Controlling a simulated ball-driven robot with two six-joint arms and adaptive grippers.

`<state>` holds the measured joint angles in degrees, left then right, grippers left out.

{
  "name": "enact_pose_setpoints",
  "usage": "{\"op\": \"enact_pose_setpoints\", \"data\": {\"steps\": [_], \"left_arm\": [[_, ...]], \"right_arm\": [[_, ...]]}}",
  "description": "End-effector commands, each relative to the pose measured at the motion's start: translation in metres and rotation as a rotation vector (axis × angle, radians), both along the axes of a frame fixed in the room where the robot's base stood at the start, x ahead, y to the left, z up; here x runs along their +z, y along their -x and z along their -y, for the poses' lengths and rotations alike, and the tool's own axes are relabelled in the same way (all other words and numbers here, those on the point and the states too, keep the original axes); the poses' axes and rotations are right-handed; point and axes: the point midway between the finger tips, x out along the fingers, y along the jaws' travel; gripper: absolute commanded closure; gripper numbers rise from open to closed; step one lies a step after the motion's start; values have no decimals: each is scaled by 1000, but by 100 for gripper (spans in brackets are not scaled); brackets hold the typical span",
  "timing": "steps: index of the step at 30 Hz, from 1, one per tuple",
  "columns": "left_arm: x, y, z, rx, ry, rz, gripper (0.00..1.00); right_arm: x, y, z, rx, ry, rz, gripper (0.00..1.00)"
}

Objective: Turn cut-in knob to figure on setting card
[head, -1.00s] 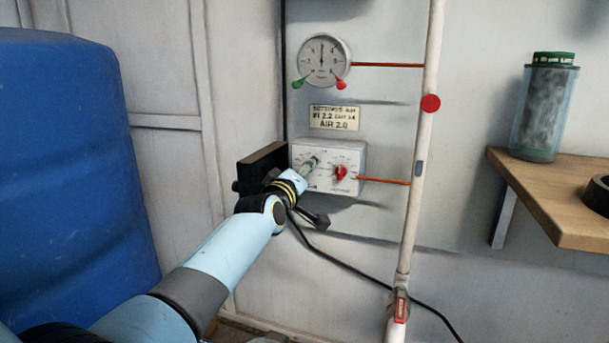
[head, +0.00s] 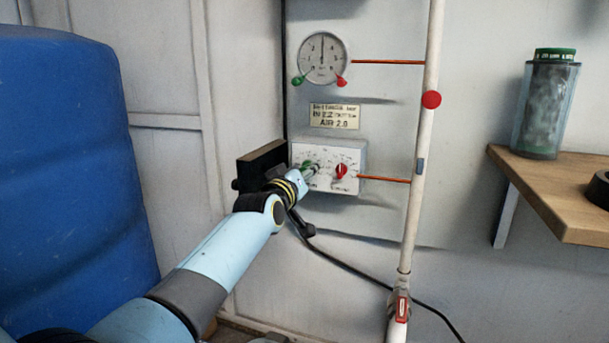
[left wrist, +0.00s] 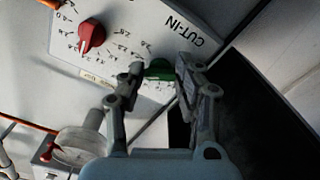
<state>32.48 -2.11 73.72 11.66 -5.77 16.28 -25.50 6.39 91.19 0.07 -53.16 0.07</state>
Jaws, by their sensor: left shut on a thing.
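The white control box (head: 352,160) is on the wall panel and carries two knobs. The green knob (head: 308,164) is on its left side, and it shows in the left wrist view (left wrist: 159,69) below the CUT-IN lettering. My left gripper (head: 307,170) is shut on the green knob, one finger on each side of it. The red knob (head: 341,171) is to the right; it also shows in the left wrist view (left wrist: 91,37). My right gripper is not in view.
A round gauge (head: 323,58) with green and red pointers is above the card. A white vertical pipe (head: 420,150) runs right of the box. A wooden shelf (head: 560,190) holds a canister (head: 545,105). A blue barrel (head: 70,170) is at left.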

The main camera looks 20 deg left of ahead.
Motion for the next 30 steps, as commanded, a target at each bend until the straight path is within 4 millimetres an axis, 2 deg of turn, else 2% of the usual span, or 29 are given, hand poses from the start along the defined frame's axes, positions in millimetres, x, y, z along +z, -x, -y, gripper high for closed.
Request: {"op": "enact_pose_setpoints", "data": {"steps": [6, 7, 12, 20, 23, 26, 30], "left_arm": [[-1, 0, 0, 0, 0, -2, 99], [-1, 0, 0, 0, 1, -2, 65], [-1, 0, 0, 0, 2, -2, 44], [0, 1, 0, 0, 2, -1, 44], [-1, 7, 0, 0, 2, -1, 44], [-2, 22, -1, 0, 2, -2, 44], [-2, 54, -2, 0, 2, -4, 44]], "right_arm": [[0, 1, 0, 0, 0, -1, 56], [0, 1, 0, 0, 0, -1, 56], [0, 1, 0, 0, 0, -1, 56], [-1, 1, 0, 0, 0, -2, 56], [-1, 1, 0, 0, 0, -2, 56], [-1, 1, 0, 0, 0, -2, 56], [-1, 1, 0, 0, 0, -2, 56]]}}
